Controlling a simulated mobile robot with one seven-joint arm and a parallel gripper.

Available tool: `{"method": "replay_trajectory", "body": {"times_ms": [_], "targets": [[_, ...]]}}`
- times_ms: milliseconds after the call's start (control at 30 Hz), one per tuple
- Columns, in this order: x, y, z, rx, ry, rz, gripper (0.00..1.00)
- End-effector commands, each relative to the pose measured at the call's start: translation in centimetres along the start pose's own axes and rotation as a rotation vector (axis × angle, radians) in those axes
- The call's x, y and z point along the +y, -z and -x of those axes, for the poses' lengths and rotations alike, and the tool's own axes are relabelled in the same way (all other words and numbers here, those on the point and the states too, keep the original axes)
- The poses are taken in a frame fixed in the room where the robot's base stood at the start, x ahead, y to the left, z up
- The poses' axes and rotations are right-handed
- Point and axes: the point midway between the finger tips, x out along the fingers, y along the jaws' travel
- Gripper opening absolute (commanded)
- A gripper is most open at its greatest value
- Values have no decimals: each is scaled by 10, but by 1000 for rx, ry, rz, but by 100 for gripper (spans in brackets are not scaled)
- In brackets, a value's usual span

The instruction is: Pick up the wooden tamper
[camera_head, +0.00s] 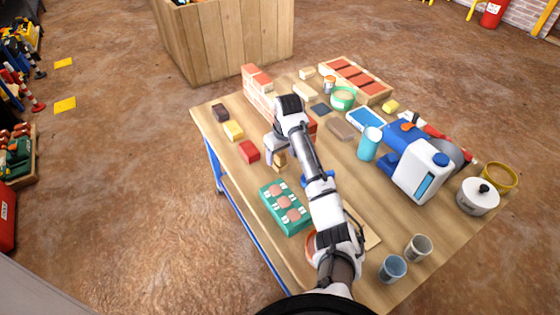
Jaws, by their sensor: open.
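A small tan wooden piece, which looks like the wooden tamper (280,163), stands on the table just below my gripper (271,158). Its upper part is hidden by the gripper, so its full shape is unclear. My gripper points down over it, left of the table's middle, with its jaws open. I cannot tell whether the fingers touch the piece or are around it.
A small brick wall (258,92) stands behind the gripper.

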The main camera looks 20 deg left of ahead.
Motion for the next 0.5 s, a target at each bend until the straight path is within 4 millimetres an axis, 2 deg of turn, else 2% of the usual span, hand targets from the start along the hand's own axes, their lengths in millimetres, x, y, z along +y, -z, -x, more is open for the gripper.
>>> {"method": "replay_trajectory", "body": {"times_ms": [200, 467, 500], "targets": [[-1, 2, -28, -2, 0, 0, 65], [-1, 2, -32, 1, -1, 1, 65], [-1, 2, -31, 1, -1, 1, 63]]}}
